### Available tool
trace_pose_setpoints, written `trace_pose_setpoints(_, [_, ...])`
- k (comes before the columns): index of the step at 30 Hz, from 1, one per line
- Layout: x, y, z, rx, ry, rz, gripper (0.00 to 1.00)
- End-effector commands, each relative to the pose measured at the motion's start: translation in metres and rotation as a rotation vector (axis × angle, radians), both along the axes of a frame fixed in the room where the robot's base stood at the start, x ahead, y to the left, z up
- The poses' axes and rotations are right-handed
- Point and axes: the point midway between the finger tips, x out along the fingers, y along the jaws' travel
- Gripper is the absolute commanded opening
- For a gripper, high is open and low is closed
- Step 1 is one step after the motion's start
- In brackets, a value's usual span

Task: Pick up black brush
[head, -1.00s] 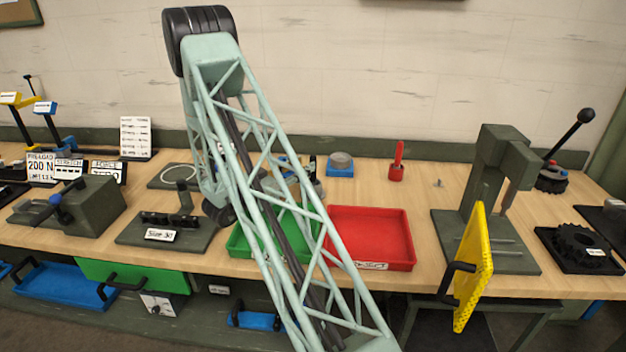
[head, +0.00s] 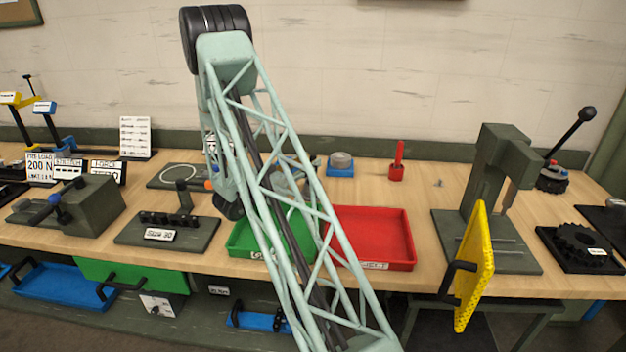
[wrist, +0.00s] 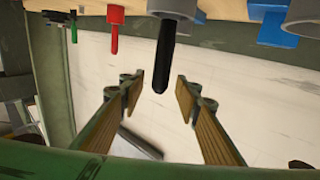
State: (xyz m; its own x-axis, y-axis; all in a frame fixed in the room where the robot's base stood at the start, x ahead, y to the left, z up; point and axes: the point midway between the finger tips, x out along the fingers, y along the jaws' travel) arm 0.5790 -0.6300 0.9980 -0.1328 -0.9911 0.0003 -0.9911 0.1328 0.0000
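The black brush (wrist: 163,58) shows in the wrist view as a dark upright handle coming out of a grey cup (wrist: 176,8); this view is upside down, with the bench at the top. My gripper (wrist: 156,88) is open, its two fingers on either side of the line of the handle. The handle's free end lies in the gap near the fingertips, with space on both sides, and I see no contact. In the head view my arm hides the brush and most of my gripper.
A red holder with a red handle (wrist: 115,38) stands beside the brush, and a blue block (wrist: 270,25) is on the other side. The head view shows a green tray (head: 245,243), a red tray (head: 370,235) and a blue-based grey part (head: 340,165) near my arm.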

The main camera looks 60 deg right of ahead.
Motion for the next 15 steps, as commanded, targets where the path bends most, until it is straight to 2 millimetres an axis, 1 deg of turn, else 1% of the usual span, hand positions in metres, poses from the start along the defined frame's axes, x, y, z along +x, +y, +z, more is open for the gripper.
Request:
trace_pose_setpoints(1, [-0.001, -0.006, -0.001, -0.001, -0.001, -0.002, 0.3])
trace_pose_setpoints(6, [-0.003, -0.02, -0.001, 0.0, 0.0, -0.001, 0.3])
trace_pose_setpoints(10, [-0.004, -0.025, -0.001, 0.0, 0.0, -0.001, 0.3])
trace_pose_setpoints(15, [-0.004, -0.026, 0.0, 0.0, 0.0, 0.0, 0.3])
